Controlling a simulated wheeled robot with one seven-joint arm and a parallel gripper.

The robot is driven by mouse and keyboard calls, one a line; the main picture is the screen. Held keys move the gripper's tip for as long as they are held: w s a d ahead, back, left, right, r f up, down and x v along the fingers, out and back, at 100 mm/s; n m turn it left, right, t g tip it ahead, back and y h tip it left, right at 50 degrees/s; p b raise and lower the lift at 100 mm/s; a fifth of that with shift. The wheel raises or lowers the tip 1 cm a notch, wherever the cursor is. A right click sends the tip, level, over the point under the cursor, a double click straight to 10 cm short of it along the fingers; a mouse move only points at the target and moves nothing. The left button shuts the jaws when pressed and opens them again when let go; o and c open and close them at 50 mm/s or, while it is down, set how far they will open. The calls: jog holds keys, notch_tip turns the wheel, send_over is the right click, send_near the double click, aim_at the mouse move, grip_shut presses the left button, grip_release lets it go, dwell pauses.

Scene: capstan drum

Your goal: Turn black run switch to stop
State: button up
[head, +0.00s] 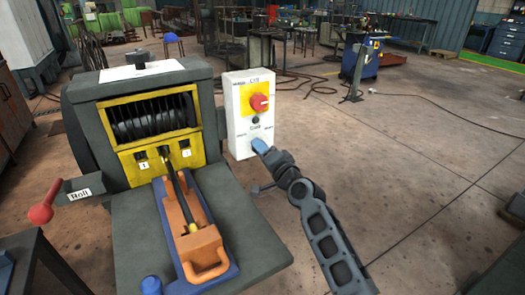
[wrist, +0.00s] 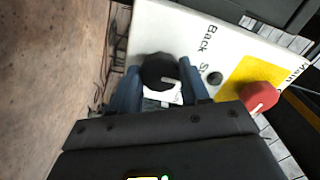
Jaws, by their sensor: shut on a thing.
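The black run switch (wrist: 157,70) is a round knob with a pale pointer mark, on the face of a white control box (head: 238,142). The box face also shows in the wrist view (wrist: 218,50). My gripper (head: 262,146) is at the lower part of the box face. In the wrist view its two blue fingers (wrist: 160,76) are on either side of the knob and shut on it. The knob is hidden behind the gripper in the head view. The pointer's exact setting is hard to read, and the printing near it is small.
A red knob (head: 260,102) on a yellow plate and a small black button (head: 256,120) sit above on the same box. The capstan machine (head: 125,180) with a red-tipped lever (head: 41,214) stands to the left. The floor to the right is open.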

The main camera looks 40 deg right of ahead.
dwell(0.4)
jog(key=o, duration=1.1)
jog(key=shift+c, duration=0.2)
jog(key=v, duration=0.8)
jog(key=shift+w, duration=0.1)
